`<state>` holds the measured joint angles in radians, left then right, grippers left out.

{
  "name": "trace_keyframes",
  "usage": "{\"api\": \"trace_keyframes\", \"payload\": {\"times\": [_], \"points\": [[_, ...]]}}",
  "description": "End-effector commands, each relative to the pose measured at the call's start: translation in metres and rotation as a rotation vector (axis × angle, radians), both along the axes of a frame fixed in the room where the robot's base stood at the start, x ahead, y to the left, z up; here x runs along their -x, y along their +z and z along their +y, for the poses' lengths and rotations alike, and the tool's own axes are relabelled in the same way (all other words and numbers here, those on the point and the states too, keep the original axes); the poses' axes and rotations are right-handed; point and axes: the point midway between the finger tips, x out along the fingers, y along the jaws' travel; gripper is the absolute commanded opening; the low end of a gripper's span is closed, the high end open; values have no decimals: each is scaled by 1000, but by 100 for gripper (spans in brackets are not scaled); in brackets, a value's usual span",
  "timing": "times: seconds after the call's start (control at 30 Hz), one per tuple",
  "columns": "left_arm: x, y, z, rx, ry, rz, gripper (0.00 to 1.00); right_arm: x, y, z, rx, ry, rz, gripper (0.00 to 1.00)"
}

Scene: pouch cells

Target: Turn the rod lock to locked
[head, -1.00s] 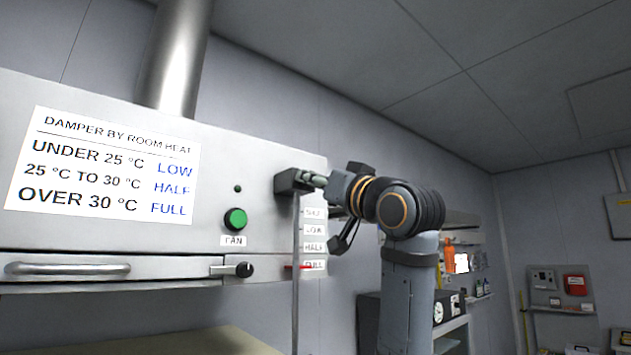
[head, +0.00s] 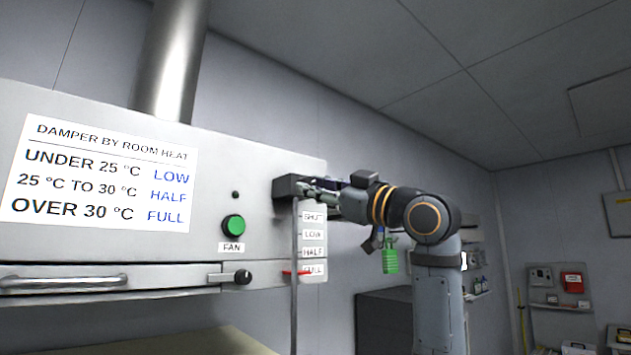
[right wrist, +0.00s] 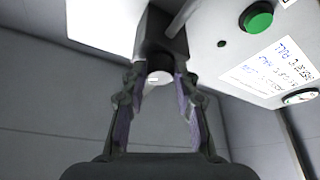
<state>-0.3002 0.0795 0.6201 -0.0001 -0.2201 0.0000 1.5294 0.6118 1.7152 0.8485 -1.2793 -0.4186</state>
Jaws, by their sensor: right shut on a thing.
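The rod lock is a dark block (head: 287,187) at the right end of the hood front, at the top of a thin upright rod (head: 295,250). In the right wrist view the dark block (right wrist: 163,45) has a pale round knob (right wrist: 159,77) facing me. My right gripper (head: 308,186) is at the block; in the right wrist view its fingers (right wrist: 158,84) are on both sides of the knob, shut on it. A red pointer (head: 289,273) on the rod is level with the FULL label (head: 313,269). The knob's lock marking cannot be read. My left gripper is out of view.
The hood front carries a damper sign (head: 100,172), a green FAN button (head: 233,226) and a small black knob (head: 243,277) beside a drawer-like handle (head: 65,282). A green bottle (head: 389,262) shows below my right arm. Shelves stand behind on the right.

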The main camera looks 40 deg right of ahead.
Motion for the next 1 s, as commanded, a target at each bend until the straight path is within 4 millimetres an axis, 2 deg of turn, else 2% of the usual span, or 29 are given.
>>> {"api": "trace_keyframes", "payload": {"times": [0.03, 0.6, 1.0], "points": [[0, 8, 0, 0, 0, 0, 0, 0, 5, -1, 41, -2, -3, 0], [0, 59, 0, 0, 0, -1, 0, 0, 9, -4, 574, -1, -45, 0], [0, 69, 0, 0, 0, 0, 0, 0, 7, -4, 841, 1, -68, 0]]}}
